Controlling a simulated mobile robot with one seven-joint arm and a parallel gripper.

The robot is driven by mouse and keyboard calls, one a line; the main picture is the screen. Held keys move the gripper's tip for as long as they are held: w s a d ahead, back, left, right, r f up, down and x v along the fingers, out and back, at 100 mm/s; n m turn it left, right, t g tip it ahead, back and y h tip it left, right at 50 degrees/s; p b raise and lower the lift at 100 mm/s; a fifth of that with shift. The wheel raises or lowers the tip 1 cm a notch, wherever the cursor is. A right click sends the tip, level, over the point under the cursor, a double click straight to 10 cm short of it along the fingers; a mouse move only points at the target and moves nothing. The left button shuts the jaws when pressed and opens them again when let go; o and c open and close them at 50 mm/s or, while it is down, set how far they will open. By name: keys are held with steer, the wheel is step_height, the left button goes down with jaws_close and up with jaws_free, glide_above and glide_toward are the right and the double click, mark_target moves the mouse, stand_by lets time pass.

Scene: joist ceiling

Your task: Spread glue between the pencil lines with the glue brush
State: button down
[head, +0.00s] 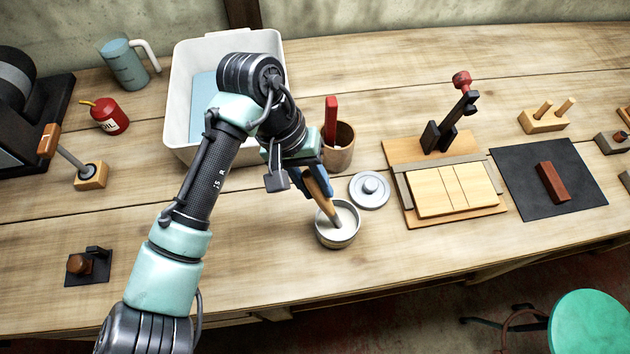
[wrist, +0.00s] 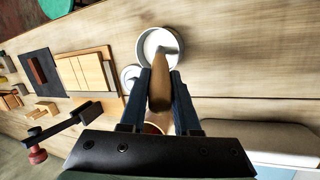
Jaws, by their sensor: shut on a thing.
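My gripper (head: 309,183) is shut on the wooden handle of the glue brush (head: 320,193). The brush is tilted, and its lower end is in the round glue pot (head: 337,234) of white glue. In the wrist view the brush (wrist: 160,88) sits between my blue fingers (wrist: 160,92) and points at the glue pot (wrist: 142,47); its bristles are partly hidden. A pale board (head: 426,195) with two thin pencil lines across it lies on a wooden jig (head: 420,222), right of the pot. The board also shows in the wrist view (wrist: 86,74).
The pot's grey lid (head: 369,190) lies between pot and jig. A wooden cup (head: 340,157) with a red-handled tool stands behind the pot. A white tub (head: 180,110) is behind my arm. A red-knobbed clamp (head: 461,82) rises behind the board. A dark mat (head: 515,178) holds a red-brown block.

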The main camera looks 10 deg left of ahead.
steer(key=shift+f+b, duration=0.3)
steer(key=shift+f, duration=0.25)
stand_by(0.4)
steer(key=shift+s+f+p, duration=0.1)
steer(key=shift+f+p, duration=0.05)
steer(key=shift+p, duration=0.15)
stand_by(1.3)
step_height(320, 180, up, 7)
steer(key=p, duration=0.7)
steer(key=shift+p, duration=0.3)
stand_by(0.7)
